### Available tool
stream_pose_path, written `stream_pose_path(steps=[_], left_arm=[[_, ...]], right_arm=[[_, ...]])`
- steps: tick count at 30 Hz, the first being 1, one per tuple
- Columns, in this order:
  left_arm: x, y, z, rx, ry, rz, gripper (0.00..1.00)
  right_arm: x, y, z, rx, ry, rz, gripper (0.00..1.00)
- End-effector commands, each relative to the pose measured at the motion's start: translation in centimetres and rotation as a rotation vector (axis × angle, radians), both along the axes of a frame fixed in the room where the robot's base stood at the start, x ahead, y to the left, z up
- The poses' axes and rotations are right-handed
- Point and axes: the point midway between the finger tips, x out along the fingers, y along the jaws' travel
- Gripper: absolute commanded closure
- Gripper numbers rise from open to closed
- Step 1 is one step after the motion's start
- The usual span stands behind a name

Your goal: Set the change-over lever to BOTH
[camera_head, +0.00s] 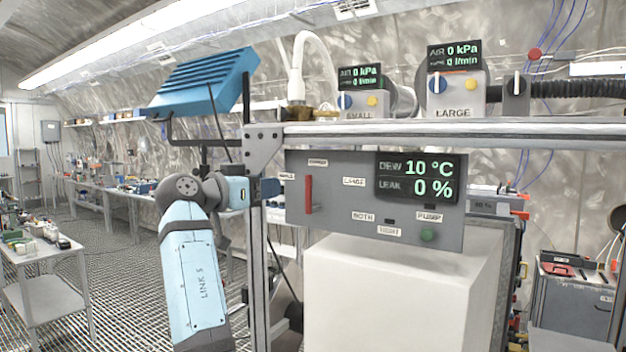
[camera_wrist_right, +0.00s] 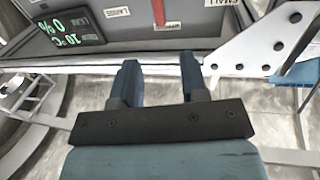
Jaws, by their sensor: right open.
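The change-over lever is a red handle (camera_head: 308,194) on the left part of a grey panel (camera_head: 330,235); it stands about upright. A label reading BOTH (camera_head: 364,217) is to its lower right, LARGE (camera_head: 354,181) to its right, and a small label, hard to read, to its left. My right gripper (camera_head: 270,188) is at the panel's left edge, left of the lever and apart from it. In the right wrist view the gripper (camera_wrist_right: 160,68) is open and empty, with the red lever (camera_wrist_right: 158,12) beyond the gap between its fingers. My left gripper is not in view.
A metal rail (camera_head: 400,132) runs above the panel, with an upright post (camera_head: 257,270) at its left. A display (camera_head: 417,178) and a green button (camera_head: 428,235) are on the panel's right. A white box (camera_head: 395,290) stands below. A blue louvred unit (camera_head: 205,82) hangs upper left.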

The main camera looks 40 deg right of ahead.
Motion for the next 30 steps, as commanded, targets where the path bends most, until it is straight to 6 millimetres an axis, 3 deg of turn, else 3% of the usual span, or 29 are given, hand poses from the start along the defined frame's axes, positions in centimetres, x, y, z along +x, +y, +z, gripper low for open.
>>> stream_pose_path(steps=[15, 21, 30], left_arm=[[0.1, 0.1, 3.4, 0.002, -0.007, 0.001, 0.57], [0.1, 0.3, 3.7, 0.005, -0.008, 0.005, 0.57], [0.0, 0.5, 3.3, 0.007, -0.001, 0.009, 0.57]], right_arm=[[1.9, -10.0, 0.2, 0.001, 0.001, -0.003, 0.59], [2.4, -12.0, 0.1, 0.000, 0.001, -0.002, 0.59], [2.5, -12.5, 0.0, 0.000, 0.000, 0.000, 0.59]])
